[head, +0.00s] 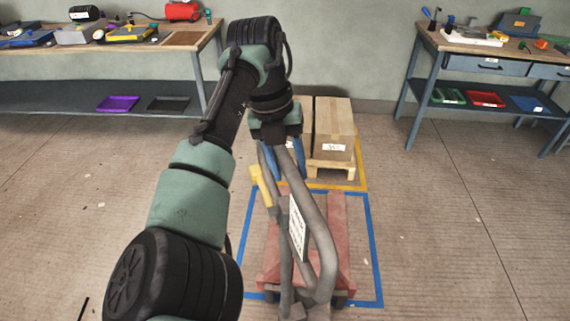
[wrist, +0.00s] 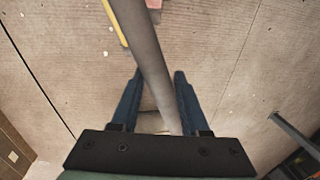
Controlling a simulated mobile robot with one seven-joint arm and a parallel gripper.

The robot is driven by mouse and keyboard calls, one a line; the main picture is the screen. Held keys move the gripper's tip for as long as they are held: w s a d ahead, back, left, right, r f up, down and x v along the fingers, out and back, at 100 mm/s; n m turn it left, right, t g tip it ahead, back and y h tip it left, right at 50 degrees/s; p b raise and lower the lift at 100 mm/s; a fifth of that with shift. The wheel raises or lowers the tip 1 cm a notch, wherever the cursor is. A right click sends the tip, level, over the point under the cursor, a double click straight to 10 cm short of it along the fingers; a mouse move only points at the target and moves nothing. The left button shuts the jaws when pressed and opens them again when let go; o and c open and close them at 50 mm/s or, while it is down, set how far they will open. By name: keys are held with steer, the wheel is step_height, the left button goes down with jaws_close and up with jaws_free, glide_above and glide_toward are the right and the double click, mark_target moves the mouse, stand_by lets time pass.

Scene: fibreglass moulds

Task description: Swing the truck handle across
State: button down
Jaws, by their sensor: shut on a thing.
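The truck handle (head: 324,255) is a grey tube loop with a yellow lever (head: 260,185) and a white label plate (head: 297,228). It rises from the near end of a red pallet truck (head: 338,215) on the floor. My gripper (head: 288,172) points down at the handle's upper end and is shut on its tube. In the wrist view the grey tube (wrist: 148,55) runs between my two blue fingers (wrist: 158,73). My gripper's body hides the very top of the handle in the head view.
Blue floor tape (head: 374,250) frames the truck. Beyond it, cardboard boxes (head: 336,125) stand on a wooden pallet (head: 331,170) inside yellow tape. Workbenches stand at the back left (head: 190,48) and back right (head: 455,45). The floor on both sides of the truck is mostly clear.

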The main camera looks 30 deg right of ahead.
steer(key=c, duration=0.8)
jaws_free()
steer(key=shift+w+r, duration=0.15)
steer(key=shift+w, duration=0.15)
steer(key=o, duration=0.5)
steer(key=shift+w+d+f, duration=0.1)
steer(key=shift+w+f, duration=0.1)
steer(key=shift+f, duration=0.05)
steer(key=shift+s, duration=0.15)
steer(key=shift+r, duration=0.15)
steer(key=a+r+p, duration=0.1)
steer(key=r+p, duration=0.3)
steer(key=r, duration=0.3)
steer(key=s+a+r+p, duration=0.1)
steer(key=r+p, duration=0.3)
steer(key=r, duration=0.2)
steer(key=a+r+p, duration=0.1)
steer(key=r+p, duration=0.3)
steer(key=r, duration=0.3)
steer(key=shift+s+a+r+p, duration=0.25)
steer(key=shift+a+r+p, duration=0.05)
steer(key=shift+a, duration=0.05)
